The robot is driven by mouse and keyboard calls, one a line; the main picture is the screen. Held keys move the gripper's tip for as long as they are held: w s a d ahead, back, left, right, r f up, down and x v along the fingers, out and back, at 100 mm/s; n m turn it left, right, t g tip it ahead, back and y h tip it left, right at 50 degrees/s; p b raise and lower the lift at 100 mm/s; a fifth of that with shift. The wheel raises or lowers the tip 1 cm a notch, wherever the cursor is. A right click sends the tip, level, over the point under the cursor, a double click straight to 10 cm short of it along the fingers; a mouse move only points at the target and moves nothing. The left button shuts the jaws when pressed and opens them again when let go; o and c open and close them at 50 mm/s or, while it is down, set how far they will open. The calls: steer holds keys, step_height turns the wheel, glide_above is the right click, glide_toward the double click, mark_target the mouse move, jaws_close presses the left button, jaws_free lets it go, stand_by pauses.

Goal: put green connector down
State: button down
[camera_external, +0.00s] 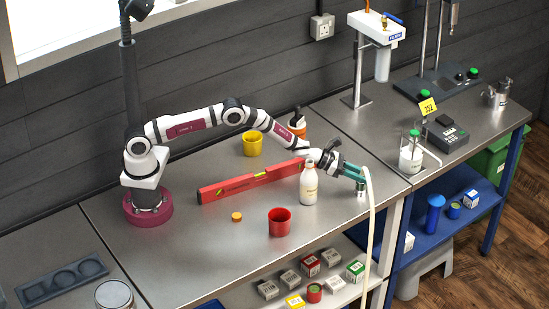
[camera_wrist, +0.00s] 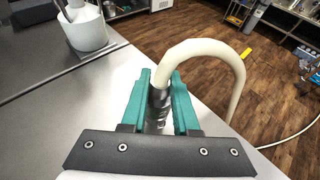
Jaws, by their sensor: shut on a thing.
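My gripper (camera_external: 357,174) is at the right end of the front table, near its edge. Its teal fingers, also in the wrist view (camera_wrist: 160,98), are closed around a silver-grey cylindrical connector (camera_wrist: 157,110). The metal lower end of this connector (camera_external: 361,189) shows below the fingers in the external view. A cream hose (camera_wrist: 203,47) curves up from it and over to the right; in the external view the hose (camera_external: 372,235) hangs down past the table edge. I see no green on the held piece itself. Whether its bottom touches the table I cannot tell.
A white bottle (camera_external: 309,185) stands left of my gripper, by a red spirit level (camera_external: 250,180). A red cup (camera_external: 279,222), yellow cup (camera_external: 252,144) and orange cap (camera_external: 237,216) are further left. A green-capped beaker (camera_external: 411,155) stands on the right bench. The front-right tabletop is clear.

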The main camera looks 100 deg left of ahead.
steer(key=c, duration=0.7)
jaws_free()
steer(key=shift+o, duration=0.2)
